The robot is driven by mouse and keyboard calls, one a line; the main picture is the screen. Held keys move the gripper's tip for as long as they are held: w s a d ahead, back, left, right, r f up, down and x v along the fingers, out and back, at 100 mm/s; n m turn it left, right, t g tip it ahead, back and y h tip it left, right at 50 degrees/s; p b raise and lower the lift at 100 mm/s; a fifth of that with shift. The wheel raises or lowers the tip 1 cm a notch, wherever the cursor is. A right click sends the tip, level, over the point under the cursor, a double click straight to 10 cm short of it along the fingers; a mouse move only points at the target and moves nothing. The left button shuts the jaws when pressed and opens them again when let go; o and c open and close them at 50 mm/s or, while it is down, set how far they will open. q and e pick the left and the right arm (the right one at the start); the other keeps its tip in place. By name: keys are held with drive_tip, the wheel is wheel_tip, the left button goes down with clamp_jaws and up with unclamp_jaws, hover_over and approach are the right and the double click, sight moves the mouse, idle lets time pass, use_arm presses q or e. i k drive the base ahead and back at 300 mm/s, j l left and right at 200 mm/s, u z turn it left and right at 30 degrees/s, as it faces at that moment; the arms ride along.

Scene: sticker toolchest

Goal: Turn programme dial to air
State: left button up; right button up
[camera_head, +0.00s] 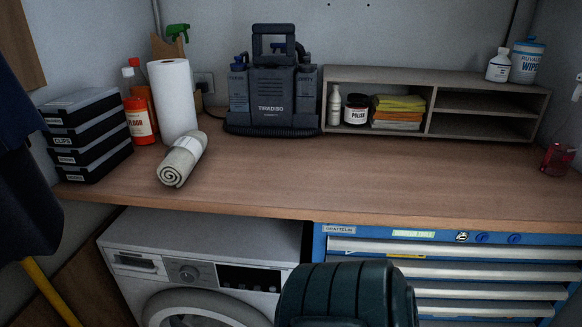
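The programme dial (189,273) is a round grey knob on the front panel of a white front-loading washing machine (205,240). The machine stands under the worktop at the lower left. Marks around the dial are too small to read, so I cannot tell which programme it points to. A dark display panel (248,279) is right of the dial, and a drawer front (138,263) is left of it. The round door (195,303) shows only its upper part at the bottom edge. Neither of my grippers is in view.
A dark green ribbed rounded object (345,293) stands in front, covering the machine's right edge and part of the blue tool chest (320,245). A yellow pole (50,290) and dark cloth (25,190) are at the left. The wooden worktop (300,180) overhangs the machine.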

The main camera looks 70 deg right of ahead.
sight(187, 274)
drive_tip(key=l+z, duration=0.1)
drive_tip(key=z, duration=1.9)
